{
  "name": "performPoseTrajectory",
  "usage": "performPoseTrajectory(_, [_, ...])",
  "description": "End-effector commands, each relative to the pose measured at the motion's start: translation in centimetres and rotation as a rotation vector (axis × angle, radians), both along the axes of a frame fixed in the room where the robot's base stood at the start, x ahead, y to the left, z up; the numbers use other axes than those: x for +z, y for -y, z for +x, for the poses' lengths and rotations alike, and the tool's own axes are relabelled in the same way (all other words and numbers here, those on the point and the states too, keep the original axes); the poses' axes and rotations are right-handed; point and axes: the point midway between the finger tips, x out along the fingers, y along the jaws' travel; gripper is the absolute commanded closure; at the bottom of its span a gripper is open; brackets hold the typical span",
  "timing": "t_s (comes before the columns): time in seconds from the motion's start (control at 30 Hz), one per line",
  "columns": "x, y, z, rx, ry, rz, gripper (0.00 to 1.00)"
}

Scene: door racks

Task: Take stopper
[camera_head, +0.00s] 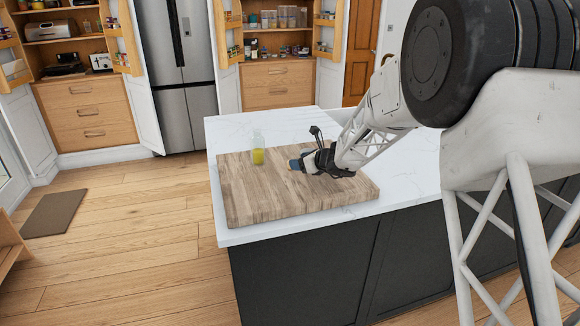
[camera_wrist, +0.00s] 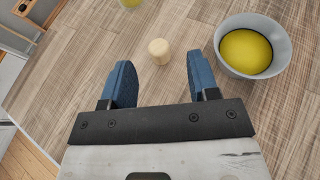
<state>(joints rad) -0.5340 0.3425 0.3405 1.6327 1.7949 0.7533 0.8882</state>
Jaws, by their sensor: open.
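A small pale beige stopper (camera_wrist: 159,51) stands on the wooden board in the wrist view. My gripper (camera_wrist: 159,60) is open, with one blue finger on either side of the picture and the stopper between and just beyond the fingertips. Nothing is held. In the head view my gripper (camera_head: 297,163) is low over the board. I cannot make out the stopper there. A clear bottle (camera_head: 258,150) with yellow liquid stands on the board, left of my gripper.
The board (camera_head: 240,195) lies on a white island top (camera_head: 235,127). Its front left is clear. Open cupboards and a fridge (camera_head: 181,75) stand beyond the floor.

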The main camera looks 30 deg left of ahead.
Motion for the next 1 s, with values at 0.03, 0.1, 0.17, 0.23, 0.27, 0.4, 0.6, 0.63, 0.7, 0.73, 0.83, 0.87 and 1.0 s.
performPoseTrajectory(0.03, [-0.1,-0.1,0.0,0.0,0.0,0.0,0.45])
performPoseTrajectory(0.1, [-0.2,-0.4,0.0,0.001,0.0,0.0,0.45])
performPoseTrajectory(0.17, [-0.3,-0.8,0.1,0.001,0.0,0.0,0.45])
performPoseTrajectory(0.23, [-0.5,-1.3,0.1,0.001,0.0,0.0,0.45])
performPoseTrajectory(0.27, [-0.7,-1.6,0.1,0.001,0.0,0.0,0.45])
performPoseTrajectory(0.4, [-1.3,-2.9,0.4,0.002,0.0,0.0,0.45])
performPoseTrajectory(0.6, [-1.9,-4.3,0.7,0.001,0.0,0.0,0.45])
performPoseTrajectory(0.63, [-2.0,-4.4,0.7,0.001,0.0,0.0,0.45])
performPoseTrajectory(0.7, [-2.0,-4.6,0.8,0.001,0.0,0.0,0.45])
performPoseTrajectory(0.73, [-2.0,-4.7,0.8,0.0,0.0,0.0,0.45])
performPoseTrajectory(0.83, [-2.0,-4.7,0.8,0.0,0.0,0.0,0.45])
performPoseTrajectory(0.87, [-2.0,-4.7,0.8,0.0,0.0,0.0,0.45])
performPoseTrajectory(1.0, [-2.0,-4.7,0.8,0.0,0.0,0.0,0.45])
